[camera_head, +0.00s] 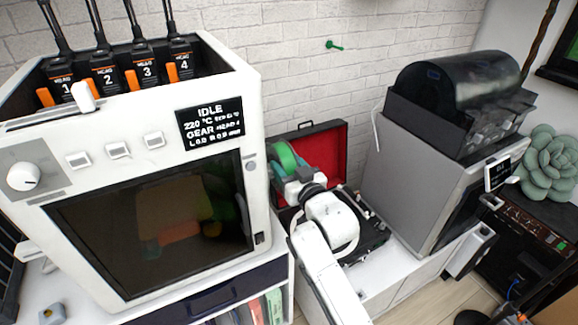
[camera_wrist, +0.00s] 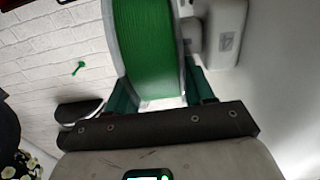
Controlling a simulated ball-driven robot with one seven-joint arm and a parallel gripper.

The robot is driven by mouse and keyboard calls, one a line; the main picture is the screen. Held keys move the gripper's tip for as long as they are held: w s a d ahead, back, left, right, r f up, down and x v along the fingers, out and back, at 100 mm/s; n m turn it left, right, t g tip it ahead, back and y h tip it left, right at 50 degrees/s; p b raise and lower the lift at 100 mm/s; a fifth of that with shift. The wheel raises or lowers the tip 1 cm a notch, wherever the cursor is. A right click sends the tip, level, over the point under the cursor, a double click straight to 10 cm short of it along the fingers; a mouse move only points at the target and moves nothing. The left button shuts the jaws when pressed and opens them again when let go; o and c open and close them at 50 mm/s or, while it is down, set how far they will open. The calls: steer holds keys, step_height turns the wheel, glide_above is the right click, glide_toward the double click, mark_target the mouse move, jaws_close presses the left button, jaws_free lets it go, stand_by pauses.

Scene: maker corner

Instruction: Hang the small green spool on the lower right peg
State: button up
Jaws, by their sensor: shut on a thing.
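The green spool (camera_head: 284,155) is held at my gripper (camera_head: 296,176), between the white printer and the grey machine. In the wrist view the spool (camera_wrist: 148,45) stands large between the two dark green fingers of my gripper (camera_wrist: 162,92), with green winding and grey flanges. The gripper is shut on it. A small green peg (camera_head: 334,46) sticks out of the white brick wall, above and to the right of the spool. The peg (camera_wrist: 78,67) also shows in the wrist view, left of the spool and apart from it. I see no other peg clearly.
A white printer (camera_head: 232,75) stands close on the left. An open red-lined case (camera_head: 327,147) lies behind my gripper. A grey machine (camera_head: 410,180) with a black drum (camera_head: 462,85) stands right. The brick wall around the peg is clear.

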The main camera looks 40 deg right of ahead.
steer(key=shift+f, duration=0.65)
steer(key=o, duration=1.3)
steer(key=shift+o, duration=0.4)
steer(key=shift+a+f, duration=0.1)
steer(key=shift+a, duration=0.05)
steer(key=shift+s, duration=0.1)
steer(key=shift+s+a, duration=0.15)
steer(key=shift+s, duration=0.05)
steer(key=d+r+b+v, duration=0.1)
steer(key=v, duration=0.9)
steer(key=shift+s+r, duration=0.2)
